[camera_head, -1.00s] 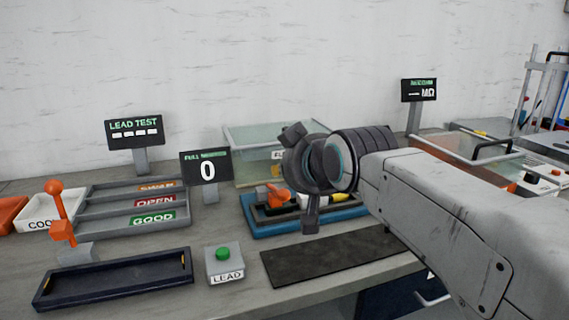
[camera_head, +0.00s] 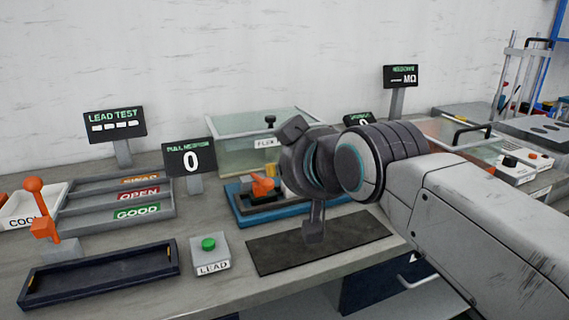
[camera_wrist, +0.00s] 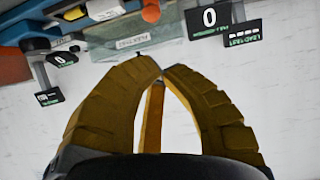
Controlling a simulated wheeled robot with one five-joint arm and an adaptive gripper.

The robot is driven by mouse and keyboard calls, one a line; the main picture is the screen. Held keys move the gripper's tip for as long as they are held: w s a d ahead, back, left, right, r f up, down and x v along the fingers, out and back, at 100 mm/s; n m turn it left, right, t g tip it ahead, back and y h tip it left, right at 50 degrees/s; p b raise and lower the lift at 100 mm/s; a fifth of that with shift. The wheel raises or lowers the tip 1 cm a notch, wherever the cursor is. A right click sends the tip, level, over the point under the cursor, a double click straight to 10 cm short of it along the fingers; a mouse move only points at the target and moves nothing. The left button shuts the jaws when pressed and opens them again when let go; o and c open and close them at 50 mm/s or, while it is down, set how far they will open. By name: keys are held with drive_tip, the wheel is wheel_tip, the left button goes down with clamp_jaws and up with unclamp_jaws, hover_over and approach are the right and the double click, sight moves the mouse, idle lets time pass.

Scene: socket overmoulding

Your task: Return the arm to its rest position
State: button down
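My arm (camera_head: 480,215) reaches in from the right side of the head view, its wrist (camera_head: 375,160) raised in front of the bench. In the wrist view my gripper (camera_wrist: 162,68) has two yellow-brown fingers whose tips meet. No held object is visible at the tips. An orange-yellow bar (camera_wrist: 153,115) shows between the fingers; I cannot tell whether it is part of my gripper. The fingers are hidden behind the wrist in the head view. The wrist view shows the bench at the top and the wall below.
The bench holds a blue tray fixture (camera_head: 240,212) behind my wrist, a dark mat (camera_head: 285,253), a green LEAD button (camera_head: 208,244), an empty dark tray (camera_head: 100,275), sorting bins (camera_head: 115,200) and a clear box (camera_head: 235,140). An orange lever (camera_head: 38,210) stands left. Sign posts stand along the back.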

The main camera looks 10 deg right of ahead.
drive_tip(key=shift+r, duration=0.1)
drive_tip(key=s+d+r+m+g+h+p, duration=0.1)
drive_tip(key=s+d+g+p, duration=0.3)
drive_tip(key=s+p, duration=0.6)
drive_tip(key=s+d+r+m+g+h+p, duration=0.1)
drive_tip(key=s+d+g+p, duration=0.3)
drive_tip(key=s+p, duration=0.6)
drive_tip(key=r+g+p, duration=0.1)
drive_tip(key=p, duration=0.8)
drive_tip(key=shift+r+h, duration=0.3)
drive_tip(key=shift+r, duration=0.1)
